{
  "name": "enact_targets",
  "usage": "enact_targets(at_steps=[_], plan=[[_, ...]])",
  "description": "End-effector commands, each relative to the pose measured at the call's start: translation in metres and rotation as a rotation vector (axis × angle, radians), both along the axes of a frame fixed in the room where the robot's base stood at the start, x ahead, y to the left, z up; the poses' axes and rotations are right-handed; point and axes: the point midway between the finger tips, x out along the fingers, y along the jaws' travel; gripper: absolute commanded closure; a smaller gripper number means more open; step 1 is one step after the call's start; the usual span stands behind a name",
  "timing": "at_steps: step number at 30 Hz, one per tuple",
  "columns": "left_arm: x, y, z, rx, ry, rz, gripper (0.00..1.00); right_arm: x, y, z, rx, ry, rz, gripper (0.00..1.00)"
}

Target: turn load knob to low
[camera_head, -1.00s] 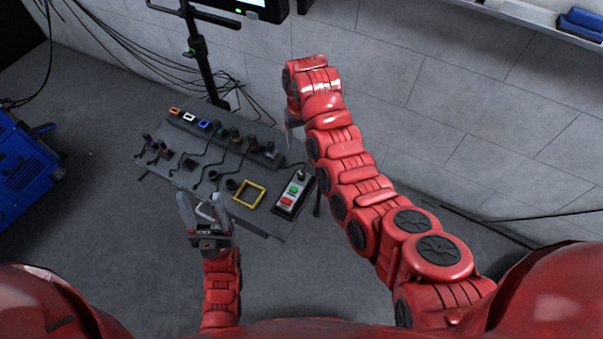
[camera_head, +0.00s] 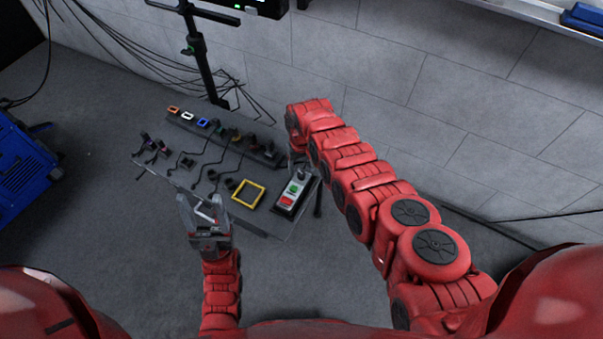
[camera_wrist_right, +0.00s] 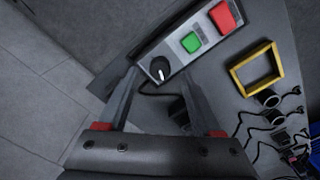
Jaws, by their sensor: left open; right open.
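The load knob (camera_wrist_right: 160,68) is black with a white mark and sits at one end of a grey control box (camera_wrist_right: 176,53). In the right wrist view its mark points down and slightly right. The box also carries a green button (camera_wrist_right: 191,43) and a red button (camera_wrist_right: 223,17). My right gripper (camera_wrist_right: 160,76) is open, with its fingertips on either side of the knob in that view; I cannot tell whether they touch. In the head view the control box (camera_head: 291,196) is at the table's right end, and my right arm hides most of the right gripper. My left gripper (camera_head: 203,200) is open and empty.
A yellow square frame (camera_head: 248,193) lies left of the box. A row of connectors with coloured frames (camera_head: 188,116) and several cables lie on the grey table (camera_head: 262,222). A monitor post (camera_head: 200,60) stands behind. A blue machine (camera_head: 22,160) is far left.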

Motion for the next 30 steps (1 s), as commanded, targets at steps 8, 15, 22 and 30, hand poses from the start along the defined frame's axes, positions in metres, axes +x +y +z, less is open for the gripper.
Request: enact_targets(at_steps=[8,15,22,30], plan=[[0.000,0.000,-0.021,0.000,0.001,0.000,0.41,0.001,0.001,-0.024,0.001,-0.003,0.000,0.33],[0.000,0.000,-0.020,0.000,0.000,0.000,0.41,0.000,0.001,-0.024,0.002,-0.003,0.000,0.33],[0.000,0.000,-0.020,0.000,0.000,0.000,0.41,0.000,0.001,-0.024,0.001,-0.002,0.000,0.73],[0.000,0.000,-0.020,0.000,0.000,0.000,0.41,0.000,0.001,-0.024,0.001,-0.002,0.000,1.00]])
